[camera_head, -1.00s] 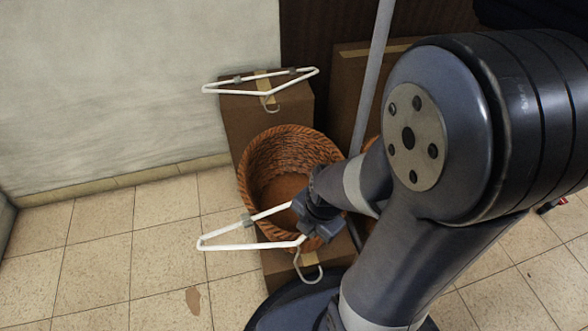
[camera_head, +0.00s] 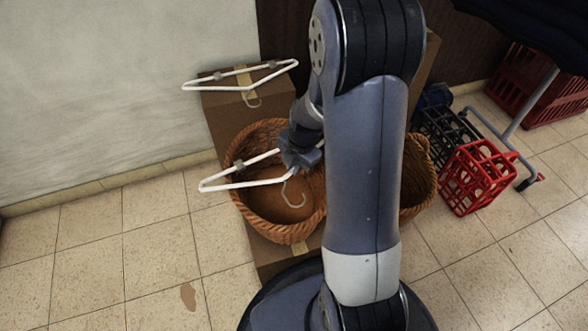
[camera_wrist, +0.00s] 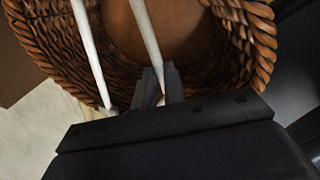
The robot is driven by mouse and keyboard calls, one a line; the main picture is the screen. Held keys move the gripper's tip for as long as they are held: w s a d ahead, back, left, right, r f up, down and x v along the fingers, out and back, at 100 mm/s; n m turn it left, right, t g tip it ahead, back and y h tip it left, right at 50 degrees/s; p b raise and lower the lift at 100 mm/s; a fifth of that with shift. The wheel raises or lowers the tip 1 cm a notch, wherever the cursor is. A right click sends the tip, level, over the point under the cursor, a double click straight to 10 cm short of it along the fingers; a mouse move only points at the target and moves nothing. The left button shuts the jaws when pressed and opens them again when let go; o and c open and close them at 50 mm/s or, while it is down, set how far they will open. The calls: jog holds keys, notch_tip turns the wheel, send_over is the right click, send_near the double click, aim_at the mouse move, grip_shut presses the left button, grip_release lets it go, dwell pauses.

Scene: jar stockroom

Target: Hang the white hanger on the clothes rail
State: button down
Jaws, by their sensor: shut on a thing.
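My gripper (camera_head: 300,158) is shut on a white hanger (camera_head: 248,184) and holds it above a wicker basket. The hanger's long side points left and its pale hook hangs down near the fingers. In the wrist view two white bars of this hanger (camera_wrist: 148,35) show, one of them at my closed fingers (camera_wrist: 163,85). A second white hanger (camera_head: 215,88) lies on a cardboard box at the back. A grey upright (camera_head: 530,103) on a wheeled foot, apparently part of the clothes rail, stands at the right. The rail's top bar is not in view.
The wicker basket (camera_head: 240,187) stands on cardboard, with another basket (camera_head: 420,185) partly behind my arm. A red crate (camera_head: 478,178), a black crate (camera_head: 440,135) and a larger red crate (camera_head: 510,85) stand right. Dark cloth-like material (camera_head: 545,25) fills the top right.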

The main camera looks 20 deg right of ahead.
jog(key=shift+s+f+b, duration=0.1)
jog(key=shift+f+b, duration=0.2)
jog(key=shift+f, duration=0.9)
jog(key=c, duration=1.5)
grip_release()
jog(key=shift+f, duration=0.1)
jog(key=r+p, duration=0.1)
jog(key=r, duration=0.2)
jog(key=r+p, duration=0.2)
jog(key=r, duration=0.2)
jog(key=s+d+r+p, duration=0.1)
jog(key=r, duration=0.2)
jog(key=shift+s+r+p, duration=0.1)
jog(key=shift+r+p, duration=0.2)
jog(key=shift+f, duration=0.15)
